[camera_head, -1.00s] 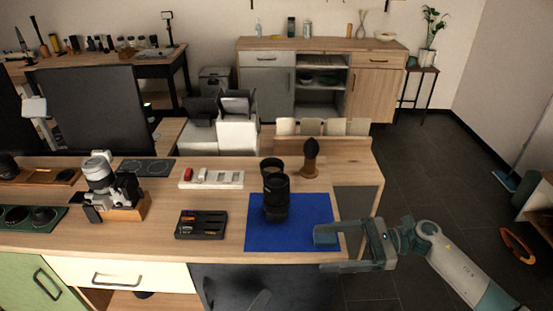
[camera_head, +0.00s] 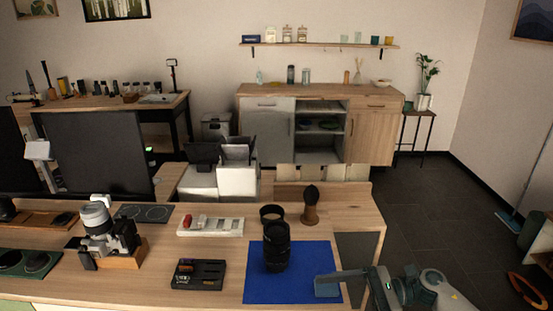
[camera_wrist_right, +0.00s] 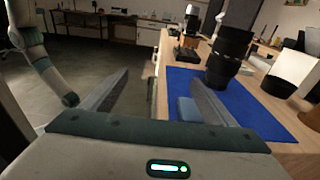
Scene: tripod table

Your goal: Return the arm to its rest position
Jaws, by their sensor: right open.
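My right gripper (camera_wrist_right: 155,98) is open, with a clear gap between its two fingers and nothing held there. In the head view it is at the table's right front edge, where one finger (camera_head: 350,275) shows and the other is cut off by the lower border. A small blue-grey block (camera_head: 327,287) lies on the blue mat (camera_head: 300,262), beside that finger; it also shows in the right wrist view (camera_wrist_right: 187,108). I cannot tell whether they touch. A black lens (camera_head: 276,247) stands upright on the mat, apart from the gripper. My left gripper is not in view.
A black tray (camera_head: 198,275), a white tray (camera_head: 211,227), a lens ring (camera_head: 271,213), a brush (camera_head: 310,205) and a camera on a wooden stand (camera_head: 122,260) occupy the table. Open floor (camera_head: 440,215) lies right of the table.

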